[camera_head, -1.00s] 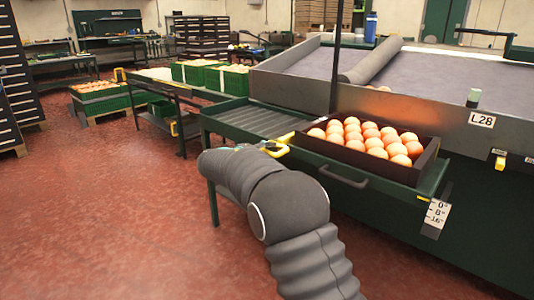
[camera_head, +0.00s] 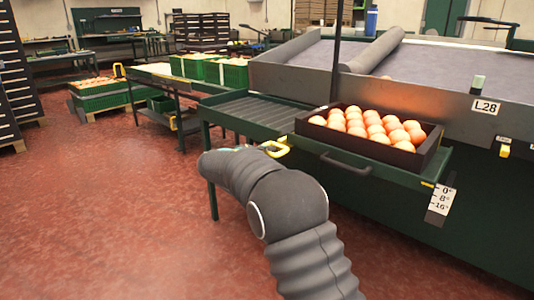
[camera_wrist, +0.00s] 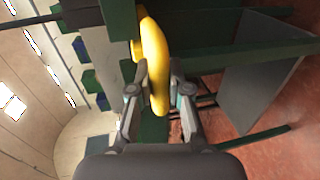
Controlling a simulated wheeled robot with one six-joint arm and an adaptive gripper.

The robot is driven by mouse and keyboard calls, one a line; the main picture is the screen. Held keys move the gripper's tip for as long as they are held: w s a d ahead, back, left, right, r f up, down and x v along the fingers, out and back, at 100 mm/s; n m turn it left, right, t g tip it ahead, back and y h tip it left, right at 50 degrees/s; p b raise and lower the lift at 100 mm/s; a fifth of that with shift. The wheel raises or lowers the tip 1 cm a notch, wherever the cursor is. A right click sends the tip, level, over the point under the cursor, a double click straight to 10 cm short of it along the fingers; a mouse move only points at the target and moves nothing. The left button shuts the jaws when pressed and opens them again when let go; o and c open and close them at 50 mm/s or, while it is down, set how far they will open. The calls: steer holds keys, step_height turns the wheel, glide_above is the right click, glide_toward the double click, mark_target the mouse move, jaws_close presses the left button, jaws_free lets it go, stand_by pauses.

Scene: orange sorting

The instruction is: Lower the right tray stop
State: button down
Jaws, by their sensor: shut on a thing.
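A green tilting tray table (camera_head: 222,108) stands in the middle of the head view, with a dark crate (camera_head: 425,155) of oranges on its right part. A yellow handle (camera_head: 275,148) shows at the table's front edge, just beyond the end of my arm. In the wrist view this curved yellow handle (camera_wrist: 153,45) lies between the fingers of my gripper (camera_wrist: 160,85), which is shut on it. The handle joins a green post at its upper end. In the head view my arm hides most of the gripper.
An angle plate (camera_head: 440,203) marked 0°, 8° and 16° hangs at the table's right end. A black pull handle (camera_head: 346,163) sits on the front edge. A grey conveyor (camera_head: 440,65) labelled L28 rises behind. Red floor is clear to the left.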

steer(key=shift+f, duration=0.4)
steer(key=c, duration=1.1)
jaws_free()
steer(key=shift+r, duration=0.1)
steer(key=shift+s+a, duration=0.1)
steer(key=v, duration=1.1)
steer(key=shift+s+a+r, duration=0.15)
steer(key=shift+s, duration=0.1)
